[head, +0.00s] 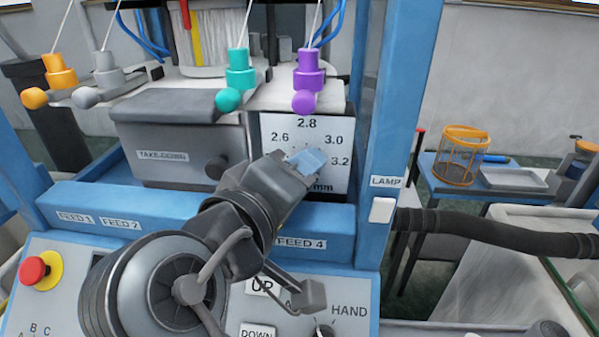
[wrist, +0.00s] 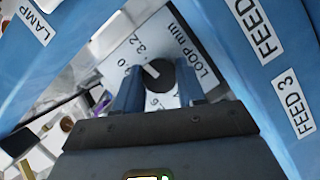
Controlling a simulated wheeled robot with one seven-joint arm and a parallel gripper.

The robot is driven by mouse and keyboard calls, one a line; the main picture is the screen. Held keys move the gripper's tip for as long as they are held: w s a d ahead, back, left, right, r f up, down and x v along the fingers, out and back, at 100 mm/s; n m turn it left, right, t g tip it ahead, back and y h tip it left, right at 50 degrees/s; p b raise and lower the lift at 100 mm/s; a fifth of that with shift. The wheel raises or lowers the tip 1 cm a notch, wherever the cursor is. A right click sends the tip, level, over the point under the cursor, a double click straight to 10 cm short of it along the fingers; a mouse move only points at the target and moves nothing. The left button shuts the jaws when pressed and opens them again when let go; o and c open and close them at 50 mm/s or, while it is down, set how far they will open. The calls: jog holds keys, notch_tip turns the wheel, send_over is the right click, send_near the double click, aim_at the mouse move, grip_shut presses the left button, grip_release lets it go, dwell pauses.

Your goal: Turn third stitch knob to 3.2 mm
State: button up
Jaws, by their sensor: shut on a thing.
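The white stitch dial plate (head: 281,121), marked 2.6, 2.8, 3.0, 3.2 and mm, faces me in the head view. My gripper (head: 306,161) reaches its middle and hides the knob there. In the wrist view the dark round knob (wrist: 170,75) sits between the two blue fingers of my gripper (wrist: 160,92), which is shut on it. A white pointer line on the knob points up and left, toward the side of the plate (wrist: 160,50) with 3.2 and a partly hidden number. I cannot tell exactly which mark it meets.
A grey take-down box (head: 165,180) stands left of the dial. Purple (head: 309,75) and teal (head: 238,70) yarn guides hang above. A blue post (head: 392,110) stands to the right. A red stop button (head: 34,270) is at lower left.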

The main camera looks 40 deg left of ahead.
jog(key=shift+f, duration=0.1)
jog(key=o, duration=1.1)
jog(key=shift+c, duration=0.2)
jog(key=b+v, duration=0.1)
jog(key=v, duration=0.6)
jog(key=shift+s, duration=0.4)
jog(key=shift+s, duration=0.1)
